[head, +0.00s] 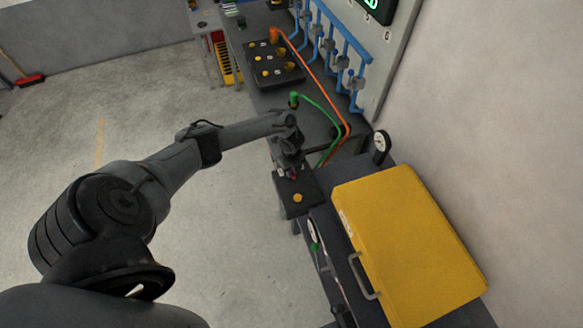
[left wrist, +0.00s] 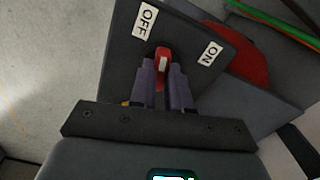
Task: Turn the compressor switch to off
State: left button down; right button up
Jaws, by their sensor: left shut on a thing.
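The compressor switch is a red knob with a white stripe (left wrist: 163,57), on a dark panel (left wrist: 120,60). The OFF label (left wrist: 145,20) is at its upper left and the ON label (left wrist: 210,54) at its right in the left wrist view. The stripe points roughly up the picture, between the labels. My left gripper (left wrist: 163,78) is shut on the knob, one finger on each side. In the head view my left gripper (head: 292,172) is over the dark switch box (head: 290,208), and hides most of the knob. My right gripper is not in view.
A yellow case (head: 405,240) lies right of the switch box, with a gauge (head: 380,146) behind it. Green (head: 325,110) and orange (head: 315,80) hoses run behind my gripper. A black panel with yellow knobs (head: 275,75) is farther back. Open floor lies left.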

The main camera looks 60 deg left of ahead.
pick_arm(q)
jog(key=n+p, duration=0.2)
jog(key=n, duration=0.3)
jog(key=shift+p, duration=0.3)
dwell(0.4)
jog(key=c, duration=1.1)
grip_release()
jog(key=shift+r, duration=0.1)
notch_tip(320, 180, up, 11)
jog(key=shift+f+p, duration=0.15)
jog(key=shift+p, duration=0.55)
